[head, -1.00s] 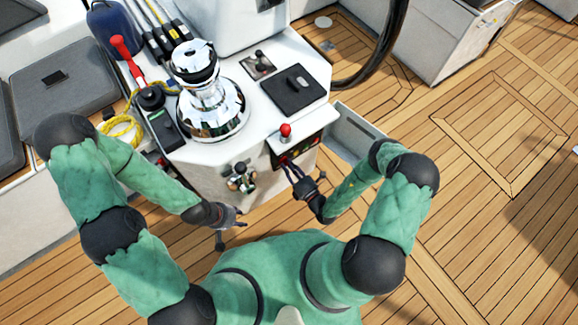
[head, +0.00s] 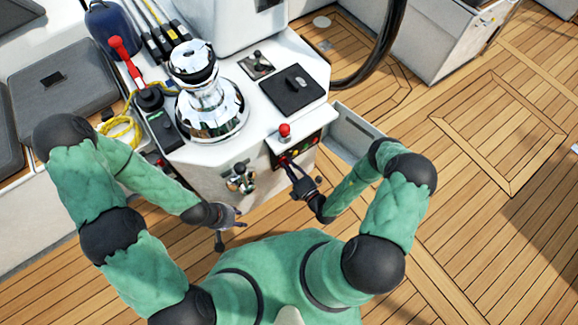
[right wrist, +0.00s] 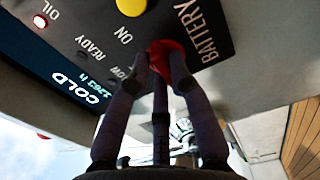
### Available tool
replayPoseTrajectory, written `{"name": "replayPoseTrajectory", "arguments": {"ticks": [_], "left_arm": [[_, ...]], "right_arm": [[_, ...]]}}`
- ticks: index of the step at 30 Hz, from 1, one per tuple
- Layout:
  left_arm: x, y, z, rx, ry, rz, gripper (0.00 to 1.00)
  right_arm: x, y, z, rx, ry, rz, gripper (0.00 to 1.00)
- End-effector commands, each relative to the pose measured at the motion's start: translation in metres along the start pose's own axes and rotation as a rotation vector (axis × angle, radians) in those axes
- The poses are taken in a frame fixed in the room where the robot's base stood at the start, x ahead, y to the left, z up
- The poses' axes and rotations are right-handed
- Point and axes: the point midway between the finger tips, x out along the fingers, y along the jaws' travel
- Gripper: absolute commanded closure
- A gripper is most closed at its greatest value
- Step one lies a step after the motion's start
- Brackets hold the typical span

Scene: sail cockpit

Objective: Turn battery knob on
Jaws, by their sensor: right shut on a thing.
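The battery knob is red and shows in the right wrist view (right wrist: 171,62), beside the printed word BATTERY on a dark panel (right wrist: 215,18). My right gripper (right wrist: 158,62) is shut on this knob, with its fingers on either side and partly covering it. In the head view my right gripper (head: 286,163) reaches the front panel of the white console. The word ON is printed left of the knob in the wrist view. My left gripper (head: 238,218) hangs low in front of the console, apart from it; its finger opening is too small to judge.
A chrome winch (head: 208,105) sits on the console (head: 245,135). A yellow button (right wrist: 131,5) and a lit display (right wrist: 75,80) are near the knob. Open wooden deck lies to the right.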

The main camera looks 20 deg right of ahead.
Motion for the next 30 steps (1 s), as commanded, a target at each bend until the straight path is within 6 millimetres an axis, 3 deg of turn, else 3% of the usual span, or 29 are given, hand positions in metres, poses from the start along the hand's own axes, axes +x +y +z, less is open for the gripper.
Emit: {"name": "replayPoseTrajectory", "arguments": {"ticks": [6, 7, 9, 22, 30], "left_arm": [[0.000, 0.000, 0.000, 0.000, 0.000, 0.000, 0.60], [0.000, 0.000, 0.000, 0.000, 0.000, 0.000, 0.60], [0.000, 0.000, 0.000, 0.000, 0.000, 0.000, 0.60], [0.000, 0.000, 0.000, 0.000, 0.000, 0.000, 0.60], [0.000, 0.000, 0.000, 0.000, 0.000, 0.000, 0.60]], "right_arm": [[-0.001, -0.001, 0.000, 0.002, -0.003, -0.003, 1.00], [-0.001, -0.001, 0.000, 0.002, -0.003, -0.003, 0.73], [0.000, -0.001, 0.000, 0.002, -0.002, -0.003, 0.55], [-0.004, -0.001, 0.001, 0.001, -0.002, -0.002, 0.55], [-0.038, -0.001, 0.002, 0.003, -0.006, -0.004, 0.55]]}}
